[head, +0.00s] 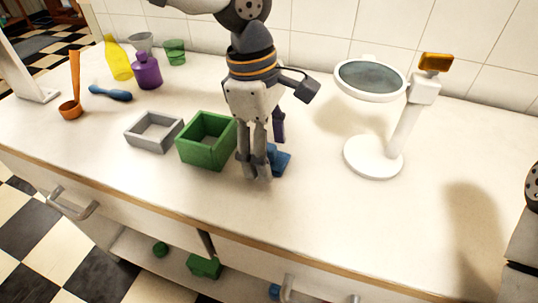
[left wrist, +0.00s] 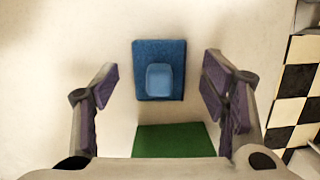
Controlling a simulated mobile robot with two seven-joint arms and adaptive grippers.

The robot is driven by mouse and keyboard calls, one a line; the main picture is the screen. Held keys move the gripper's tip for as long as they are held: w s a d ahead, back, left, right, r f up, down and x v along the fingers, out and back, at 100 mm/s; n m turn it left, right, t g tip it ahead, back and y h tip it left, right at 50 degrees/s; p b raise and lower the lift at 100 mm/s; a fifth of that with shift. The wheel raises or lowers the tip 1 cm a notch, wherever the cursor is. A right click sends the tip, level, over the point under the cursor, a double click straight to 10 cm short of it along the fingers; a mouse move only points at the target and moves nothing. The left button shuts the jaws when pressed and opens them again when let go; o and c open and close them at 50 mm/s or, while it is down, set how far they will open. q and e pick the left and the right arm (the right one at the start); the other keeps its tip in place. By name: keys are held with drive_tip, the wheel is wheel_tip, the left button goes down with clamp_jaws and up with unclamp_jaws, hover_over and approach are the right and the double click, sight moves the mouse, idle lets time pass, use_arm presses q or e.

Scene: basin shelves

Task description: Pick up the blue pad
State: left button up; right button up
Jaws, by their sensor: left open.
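The blue pad (head: 281,161) lies on the white counter, just right of the green box, partly hidden behind my left gripper in the head view. In the left wrist view the pad (left wrist: 143,84) is a dark blue rectangle with a lighter blue raised block on it. My left gripper (head: 255,172) points down at the pad, open and empty. In the left wrist view its two fingers (left wrist: 160,88) stand apart on either side of the pad, with clear space between each finger and the pad. My right gripper is not in view.
A green box (head: 203,161) and a grey tray (head: 152,148) stand left of the gripper. A white round-headed stand (head: 371,160) is at the right. A purple bottle (head: 147,72), yellow bottle (head: 118,60) and orange ladle (head: 72,106) are at the back left. The front right counter is clear.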

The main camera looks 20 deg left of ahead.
sight(271, 146)
use_arm(q)
drive_tip(key=c, duration=1)
wheel_tip(271, 146, up, 3)
drive_tip(key=s+r, duration=0.3)
drive_tip(key=s, duration=0.1)
drive_tip(key=s+a+r+p, duration=0.1)
drive_tip(key=s+r, duration=0.2)
drive_tip(key=s, duration=0.2)
drive_tip(key=s+r+p, duration=0.1)
drive_tip(key=s+r, duration=0.3)
drive_tip(key=s, duration=0.1)
drive_tip(key=shift+a, duration=0.3)
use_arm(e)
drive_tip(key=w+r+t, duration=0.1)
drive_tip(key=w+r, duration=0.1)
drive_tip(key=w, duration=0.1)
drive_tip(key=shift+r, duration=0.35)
